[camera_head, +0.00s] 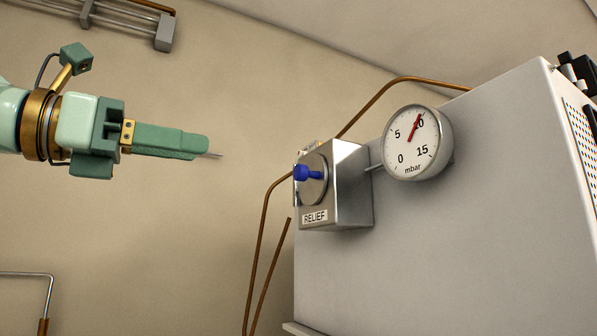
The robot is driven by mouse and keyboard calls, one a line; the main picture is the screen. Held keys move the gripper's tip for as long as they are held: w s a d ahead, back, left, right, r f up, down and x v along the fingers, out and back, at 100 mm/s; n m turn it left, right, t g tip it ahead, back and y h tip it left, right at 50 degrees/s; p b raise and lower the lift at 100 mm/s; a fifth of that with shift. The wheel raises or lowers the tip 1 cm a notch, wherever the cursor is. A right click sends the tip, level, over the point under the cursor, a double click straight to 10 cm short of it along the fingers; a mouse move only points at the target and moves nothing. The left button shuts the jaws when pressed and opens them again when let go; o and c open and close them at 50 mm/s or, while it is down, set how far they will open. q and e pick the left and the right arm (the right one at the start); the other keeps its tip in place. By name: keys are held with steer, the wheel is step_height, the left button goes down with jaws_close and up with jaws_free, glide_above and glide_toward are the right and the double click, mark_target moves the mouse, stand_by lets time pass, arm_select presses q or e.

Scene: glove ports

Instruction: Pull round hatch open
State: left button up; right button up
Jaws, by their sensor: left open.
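A round grey metal disc (314,191) with a blue knob (306,173) sits on the left-facing side of a small metal box (352,185) labelled RELIEF. It is the only round cover in view, and it lies flat against the box; I cannot tell for sure that it is the hatch. My left gripper (212,153) comes in from the left, open and empty, with its fingers seen edge-on. Its tips point right towards the blue knob, with a clear gap between them. My right gripper is out of view.
A large grey cabinet (450,250) fills the right side. A round pressure gauge (412,146) marked mbar juts from it beside the box. Copper pipes (262,235) run around the box.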

mark_target(296, 171)
arm_select(q)
steer(key=p+x, duration=0.1)
steer(key=x, duration=0.4)
steer(key=p+x, duration=0.2)
steer(key=x, duration=0.3)
steer(key=p+x, duration=0.1)
steer(key=x, duration=0.4)
steer(key=shift+d+f, duration=0.1)
steer(key=shift+f, duration=0.3)
steer(key=shift+w+d+f+p, duration=0.1)
steer(key=shift+w+d+p, duration=0.2)
steer(key=shift+d, duration=0.1)
steer(key=shift+c, duration=0.3)
jaws_close()
